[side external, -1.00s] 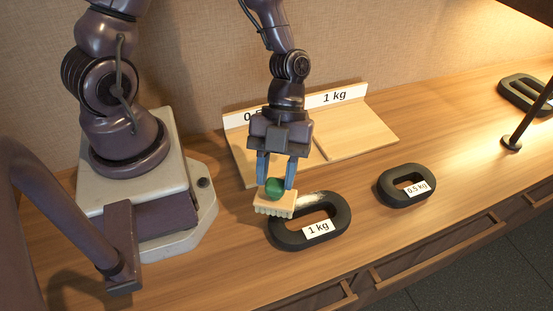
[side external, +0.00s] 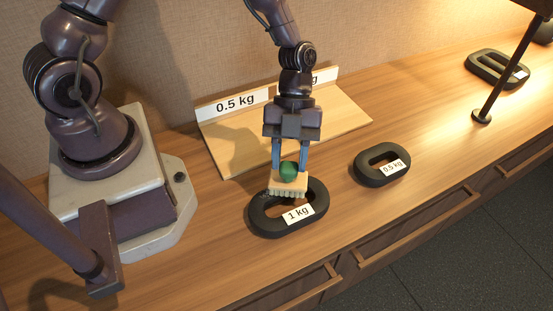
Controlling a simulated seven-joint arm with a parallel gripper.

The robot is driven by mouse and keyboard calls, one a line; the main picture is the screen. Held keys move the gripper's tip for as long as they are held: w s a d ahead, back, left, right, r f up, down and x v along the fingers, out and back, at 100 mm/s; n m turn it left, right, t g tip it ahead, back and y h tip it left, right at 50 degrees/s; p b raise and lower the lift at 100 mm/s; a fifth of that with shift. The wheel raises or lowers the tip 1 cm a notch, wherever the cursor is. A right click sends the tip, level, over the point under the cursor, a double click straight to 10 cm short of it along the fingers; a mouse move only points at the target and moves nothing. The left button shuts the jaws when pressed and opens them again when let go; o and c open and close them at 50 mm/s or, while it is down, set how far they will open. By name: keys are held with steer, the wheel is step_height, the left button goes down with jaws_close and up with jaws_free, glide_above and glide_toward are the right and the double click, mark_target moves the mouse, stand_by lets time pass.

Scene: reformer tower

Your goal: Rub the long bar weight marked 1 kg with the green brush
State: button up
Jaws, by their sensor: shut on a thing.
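The long bar weight marked 1 kg (side external: 264,223) is a dark oval ring with a white label, lying flat on the wooden counter. My gripper (side external: 290,168) is shut on the green brush (side external: 289,186), which has a green knob, a pale wooden block and light bristles pointing down. The brush is over the far side of the 1 kg weight and hides part of it. The bristles look to be at or just above the weight; I cannot tell whether they touch.
A smaller dark weight marked 0.5 kg (side external: 367,177) lies to the right. A wooden board (side external: 343,120) with 0.5 kg and 1 kg signs stands behind my gripper. Another dark weight (side external: 487,70) lies far right, near a thin dark post (side external: 497,85). Drawers line the counter's front.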

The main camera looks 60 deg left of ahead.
steer(key=shift+w+f, duration=0.1)
steer(key=shift+w, duration=1.3)
steer(key=shift+s, duration=4.85)
step_height(320, 180, up, 8)
